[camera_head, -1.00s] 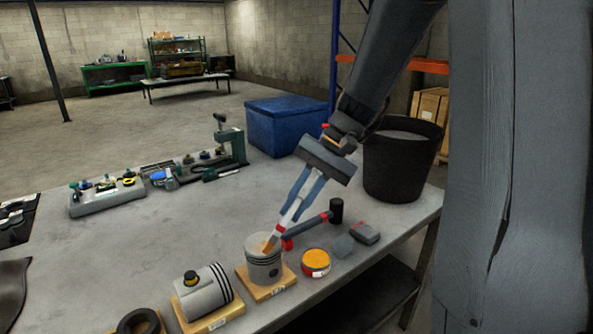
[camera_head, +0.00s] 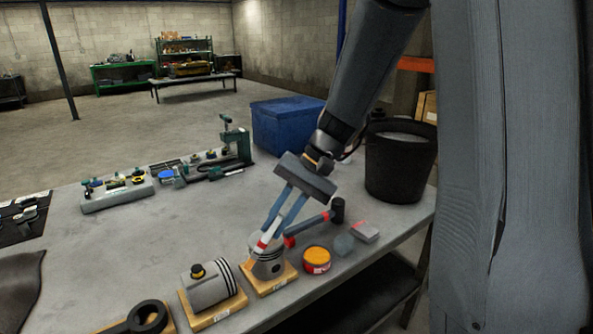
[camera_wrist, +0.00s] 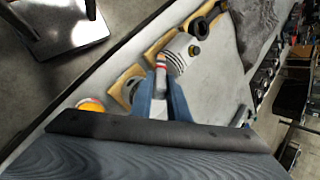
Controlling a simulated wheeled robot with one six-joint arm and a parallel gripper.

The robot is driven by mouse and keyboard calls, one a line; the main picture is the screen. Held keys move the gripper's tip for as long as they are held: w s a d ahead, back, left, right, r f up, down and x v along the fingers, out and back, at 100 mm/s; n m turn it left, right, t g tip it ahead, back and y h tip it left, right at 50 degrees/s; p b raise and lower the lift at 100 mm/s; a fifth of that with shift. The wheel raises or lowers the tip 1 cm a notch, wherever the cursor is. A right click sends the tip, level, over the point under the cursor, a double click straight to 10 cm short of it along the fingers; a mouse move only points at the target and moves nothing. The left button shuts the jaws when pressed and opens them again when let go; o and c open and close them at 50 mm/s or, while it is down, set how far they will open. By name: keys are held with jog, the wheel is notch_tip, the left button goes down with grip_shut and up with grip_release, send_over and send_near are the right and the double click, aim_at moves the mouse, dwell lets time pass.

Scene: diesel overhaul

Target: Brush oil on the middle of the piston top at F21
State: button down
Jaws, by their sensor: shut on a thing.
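My gripper (camera_head: 272,228) is shut on a brush (camera_head: 264,240) with a red band, its bristle end pointing down at a grey piston (camera_head: 267,266). The piston stands on a wooden block near the table's front edge. The brush end meets or overlaps the piston top; I cannot tell if it touches. The fingers hide part of the top. In the wrist view the brush (camera_wrist: 160,64) shows between the blue fingers, with the piston (camera_wrist: 127,90) beside them, partly hidden. I cannot read the block's label.
A second piston (camera_head: 209,288) lies on its side on a block to the left. An orange-topped tin (camera_head: 317,259) is close on the right. A hammer (camera_head: 314,222) lies behind. A black bucket (camera_head: 400,165) stands at the right. The table's middle is clear.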

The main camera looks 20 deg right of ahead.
notch_tip(320, 180, up, 6)
jog(key=shift+s+f+p, duration=0.1)
jog(key=shift+f+p, duration=0.15)
jog(key=shift+p, duration=0.85)
jog(key=shift+r+p, duration=1.9)
jog(key=shift+r, duration=0.3)
